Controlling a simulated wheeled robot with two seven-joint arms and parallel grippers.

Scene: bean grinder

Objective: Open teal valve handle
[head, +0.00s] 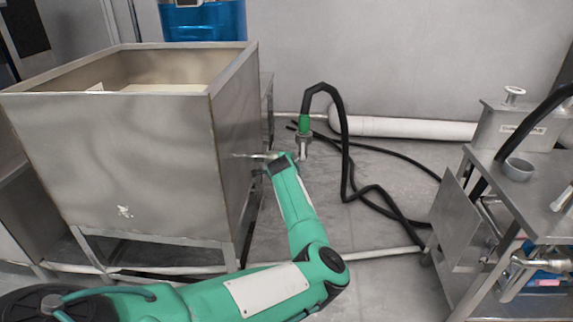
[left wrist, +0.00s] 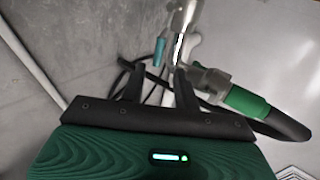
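The teal valve handle (left wrist: 160,51) shows in the left wrist view, just beyond and between my fingertips. It sits beside a silver nozzle (left wrist: 183,30) joined to a metal valve body and a green coupling (left wrist: 247,102). My left gripper (left wrist: 158,70) has its two black fingers apart, with nothing clearly held; the right finger overlaps the valve body in the picture, and I cannot tell if they touch. In the head view the green coupling (head: 304,124) hangs at the hose end, right beside my left gripper, and the teal handle cannot be made out. My right gripper is not in view.
A large metal bin (head: 115,160) on legs stands left of my arm. A black hose (head: 345,150) arches from the coupling and loops on the floor. A metal table (head: 545,195) with pipes stands at right. A white pipe (head: 405,128) runs along the wall.

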